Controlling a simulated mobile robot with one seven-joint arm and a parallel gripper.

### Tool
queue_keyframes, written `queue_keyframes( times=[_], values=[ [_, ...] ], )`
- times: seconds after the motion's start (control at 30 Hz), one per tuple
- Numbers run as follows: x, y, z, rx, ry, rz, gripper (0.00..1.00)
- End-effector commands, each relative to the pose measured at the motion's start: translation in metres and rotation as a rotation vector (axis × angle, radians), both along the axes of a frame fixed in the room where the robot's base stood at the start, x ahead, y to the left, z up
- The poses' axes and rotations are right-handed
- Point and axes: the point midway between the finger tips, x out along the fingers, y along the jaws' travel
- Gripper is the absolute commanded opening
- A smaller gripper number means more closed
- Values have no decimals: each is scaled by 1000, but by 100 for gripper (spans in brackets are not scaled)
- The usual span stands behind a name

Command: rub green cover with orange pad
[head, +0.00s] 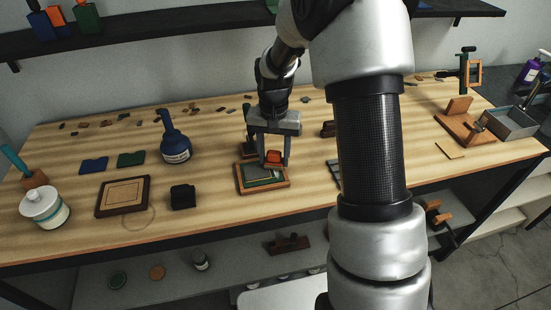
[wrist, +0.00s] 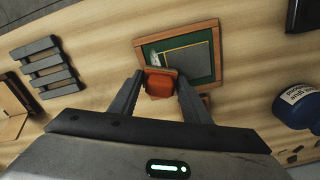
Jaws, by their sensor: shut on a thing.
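The orange pad (head: 273,156) is held between the two fingers of my gripper (head: 274,163). In the wrist view the pad (wrist: 159,87) shows as an orange block with a brownish plate at its far edge, between the fingertips (wrist: 158,80). Below it lies a shallow wooden frame (wrist: 176,32) with a green cover (wrist: 207,75) inside. A grey rectangle (wrist: 188,58) lies over much of the green. The pad is over the frame's near edge in the wrist view; I cannot tell whether it touches the cover.
A blue bottle (head: 176,150) and a black block (head: 183,197) stand left of the frame. A square wooden board (head: 123,196), a flat green piece (head: 131,159) and a blue piece (head: 94,165) lie farther left. A dark slatted rack (wrist: 44,67) is nearby.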

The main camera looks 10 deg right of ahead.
Motion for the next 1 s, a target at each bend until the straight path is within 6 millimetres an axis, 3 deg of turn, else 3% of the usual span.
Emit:
queue_keyframes(
  times=[0.5, 1.0],
  values=[
    [6, 0, 0, 0, 0, 0, 25],
    [34, 0, 0, 0, 0, 0, 25]
  ],
)
